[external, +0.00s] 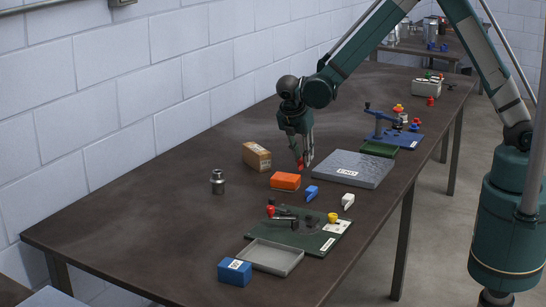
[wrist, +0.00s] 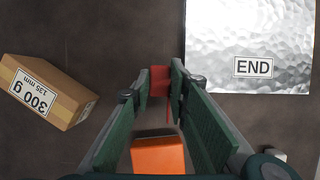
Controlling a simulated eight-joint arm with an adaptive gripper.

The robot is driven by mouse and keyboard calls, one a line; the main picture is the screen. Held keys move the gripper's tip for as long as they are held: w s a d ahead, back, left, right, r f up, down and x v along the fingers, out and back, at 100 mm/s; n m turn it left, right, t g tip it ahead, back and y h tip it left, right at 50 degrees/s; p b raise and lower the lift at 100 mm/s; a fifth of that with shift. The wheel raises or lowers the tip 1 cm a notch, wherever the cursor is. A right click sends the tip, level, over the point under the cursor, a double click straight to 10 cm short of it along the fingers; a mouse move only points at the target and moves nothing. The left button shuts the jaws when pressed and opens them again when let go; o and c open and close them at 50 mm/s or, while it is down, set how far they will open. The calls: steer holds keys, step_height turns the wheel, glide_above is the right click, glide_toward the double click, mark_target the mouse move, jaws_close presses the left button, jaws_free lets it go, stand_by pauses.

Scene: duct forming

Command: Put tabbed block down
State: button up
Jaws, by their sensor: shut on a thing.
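My gripper (external: 303,165) points down above the table and is shut on a small red block, which I take to be the tabbed block (wrist: 159,80). In the wrist view the block sits between the two green fingertips, with a thin red strip at its lower right. In the external view only a small red part (external: 300,163) shows at the fingertips. An orange box (external: 286,181) stands on the table just below and in front of the gripper; it also shows in the wrist view (wrist: 158,156). The gap between block and table is hard to judge.
A cardboard box marked 300 (external: 257,155) stands left of the gripper. A grey metal plate marked END (external: 352,168) lies right. Blue (external: 311,192) and white (external: 347,200) pieces, a green fixture board (external: 328,236) and a grey tray (external: 270,257) are nearer. The left table is mostly clear.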

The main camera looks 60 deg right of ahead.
steer(key=shift+f, duration=1.2)
steer(key=shift+f, duration=0.1)
steer(key=o, duration=0.6)
steer(key=shift+r, duration=0.2)
steer(key=v, duration=1.1)
steer(key=shift+a+r+p, duration=0.25)
steer(key=shift+r+p, duration=0.1)
